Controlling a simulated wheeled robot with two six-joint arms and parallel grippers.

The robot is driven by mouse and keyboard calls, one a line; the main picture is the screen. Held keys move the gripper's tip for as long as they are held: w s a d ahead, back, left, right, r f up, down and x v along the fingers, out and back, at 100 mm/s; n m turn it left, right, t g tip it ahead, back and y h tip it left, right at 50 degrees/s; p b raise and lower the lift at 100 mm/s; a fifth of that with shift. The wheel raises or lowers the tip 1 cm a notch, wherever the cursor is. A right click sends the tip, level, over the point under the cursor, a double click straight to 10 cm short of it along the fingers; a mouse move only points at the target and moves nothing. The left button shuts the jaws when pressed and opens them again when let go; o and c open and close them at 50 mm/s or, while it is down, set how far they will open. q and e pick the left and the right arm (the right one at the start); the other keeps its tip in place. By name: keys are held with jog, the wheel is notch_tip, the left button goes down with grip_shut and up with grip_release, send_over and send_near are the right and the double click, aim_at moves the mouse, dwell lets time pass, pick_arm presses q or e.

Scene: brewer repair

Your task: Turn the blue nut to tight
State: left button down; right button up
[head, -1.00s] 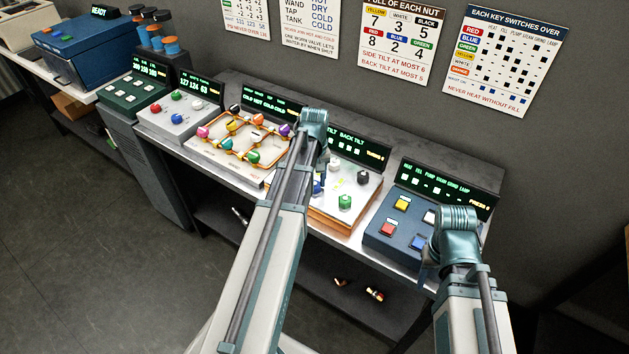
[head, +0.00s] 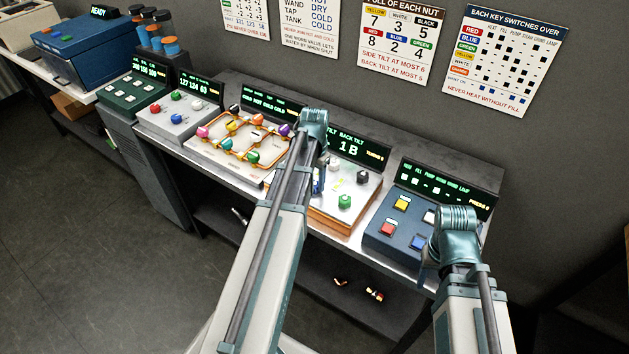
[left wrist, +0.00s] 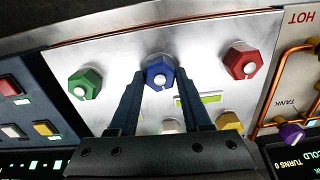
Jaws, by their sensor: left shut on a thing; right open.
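The blue nut (left wrist: 158,76) is a hexagonal knob with a pale centre and sits on the white panel (left wrist: 118,112), between a green nut (left wrist: 85,83) and a red nut (left wrist: 243,61). My left gripper (left wrist: 160,80) is shut on the blue nut, one finger on each side. In the head view my left arm hides most of it, while the green nut (head: 344,202) and a black nut (head: 363,178) show.
A blue key box (head: 398,243) with coloured keys stands right of the nut panel. An orange-piped valve board (head: 225,160) with coloured knobs lies left. Wall charts include one headed "pull of each nut" (head: 396,42). A yellow nut (left wrist: 229,121) sits near my left fingers.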

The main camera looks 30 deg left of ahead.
aim_at(315, 184)
pick_arm(q)
jog(key=shift+m, duration=1.1)
jog(key=shift+c, duration=1.8)
grip_release()
jog(key=shift+r, duration=0.15)
notch_tip(315, 184, up, 14)
jog(key=p, duration=1.4)
jog(key=shift+f, duration=0.2)
jog(key=shift+f, duration=0.1)
